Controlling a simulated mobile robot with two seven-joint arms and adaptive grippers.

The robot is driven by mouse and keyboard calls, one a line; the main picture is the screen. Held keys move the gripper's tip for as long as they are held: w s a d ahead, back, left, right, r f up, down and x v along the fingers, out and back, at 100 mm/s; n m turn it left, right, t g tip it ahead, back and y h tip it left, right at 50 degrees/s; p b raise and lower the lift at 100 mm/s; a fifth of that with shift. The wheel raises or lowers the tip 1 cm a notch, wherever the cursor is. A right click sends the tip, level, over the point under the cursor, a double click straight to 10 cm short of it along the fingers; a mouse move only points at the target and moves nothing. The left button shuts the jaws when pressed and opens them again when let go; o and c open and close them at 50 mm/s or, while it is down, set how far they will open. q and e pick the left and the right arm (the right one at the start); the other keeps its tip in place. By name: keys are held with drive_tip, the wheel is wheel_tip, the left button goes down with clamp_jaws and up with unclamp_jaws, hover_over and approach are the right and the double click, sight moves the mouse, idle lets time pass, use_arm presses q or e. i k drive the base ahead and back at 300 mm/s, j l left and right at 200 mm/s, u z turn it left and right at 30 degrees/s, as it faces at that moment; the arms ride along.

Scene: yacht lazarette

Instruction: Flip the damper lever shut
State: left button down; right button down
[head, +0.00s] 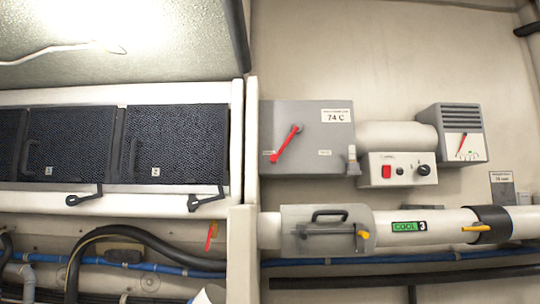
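A white duct (440,222) runs along the lower right with a green "COOL 3" label. A yellow lever (476,228) lies about level on its black collar (495,222); it may be the damper lever. A grey plate with a black handle (329,214) sits further left on the duct, with a yellow-ended latch rod (340,232). A red lever (286,143) slants down to the left on a grey box (325,165) marked "74 C". I cannot tell which lever setting is shut. Neither gripper is in view.
A heater-like unit with a red switch (386,172) and a gauge box (466,150) are on the wall above the duct. Black mesh panels (175,145) with dark latches fill the left. Hoses (150,245) and dark pipes run below. A small red lever (210,236) hangs at lower left.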

sight(296, 127)
drive_tip(key=k+j+u, duration=0.15)
drive_tip(key=j, duration=0.4)
drive_tip(key=k+j+u, duration=0.15)
drive_tip(key=j, duration=0.4)
drive_tip(key=j+u, duration=0.15)
drive_tip(key=j, duration=0.4)
